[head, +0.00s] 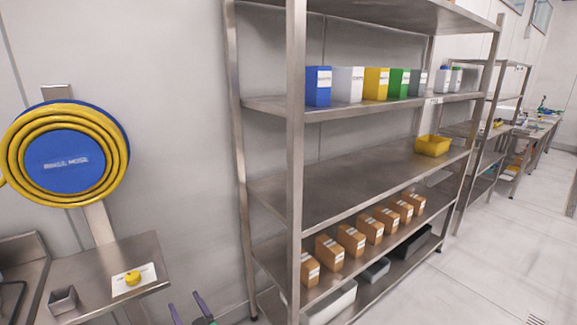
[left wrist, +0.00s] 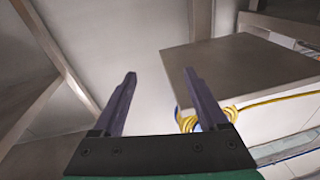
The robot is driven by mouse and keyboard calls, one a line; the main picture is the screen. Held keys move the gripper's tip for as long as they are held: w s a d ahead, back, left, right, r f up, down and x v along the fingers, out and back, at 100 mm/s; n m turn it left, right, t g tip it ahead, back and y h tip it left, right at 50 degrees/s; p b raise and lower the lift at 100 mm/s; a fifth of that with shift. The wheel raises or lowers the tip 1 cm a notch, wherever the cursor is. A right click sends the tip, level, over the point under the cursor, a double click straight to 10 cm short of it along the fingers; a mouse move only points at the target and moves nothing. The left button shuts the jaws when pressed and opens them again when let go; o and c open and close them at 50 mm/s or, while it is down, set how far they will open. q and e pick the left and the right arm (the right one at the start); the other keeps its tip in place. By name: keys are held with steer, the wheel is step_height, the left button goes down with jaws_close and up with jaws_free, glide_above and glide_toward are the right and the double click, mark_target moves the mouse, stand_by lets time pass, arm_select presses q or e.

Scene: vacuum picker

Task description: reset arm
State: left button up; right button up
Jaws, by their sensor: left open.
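My left gripper (head: 190,308) shows at the bottom edge of the head view, left of the metal shelf rack. Its two purple fingers are apart and nothing is between them. In the left wrist view the left gripper (left wrist: 160,100) is open and empty, with both fingers pointing up the picture. My right gripper is in neither view.
A steel shelf rack (head: 296,150) holds coloured boxes, a yellow bin (head: 432,145) and several brown boxes. A yellow hose on a blue reel (head: 65,160) hangs on the left wall. A metal table (head: 110,265) carries a yellow object (head: 133,278). Floor at right is clear.

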arm_select(q)
steer(key=s+d+f+m+g+h, duration=0.2)
steer(key=s+d+f+m+h, duration=0.3)
steer(key=s+f, duration=0.6)
steer(key=s+d+f+m+g+h, duration=0.15)
steer(key=s+f+m+h, duration=0.25)
steer(key=s+f+h, duration=0.75)
steer(key=s+f+g+y, duration=0.1)
steer(key=s+f+g, duration=0.2)
steer(key=s, duration=0.5)
steer(key=s+f+g+y, duration=0.1)
steer(key=s+f+g, duration=0.2)
steer(key=s+f, duration=0.3)
steer(key=s+a+f+m+g+y, duration=0.1)
steer(key=s+f+g, duration=0.2)
steer(key=s, duration=0.8)
steer(key=shift+f, duration=0.75)
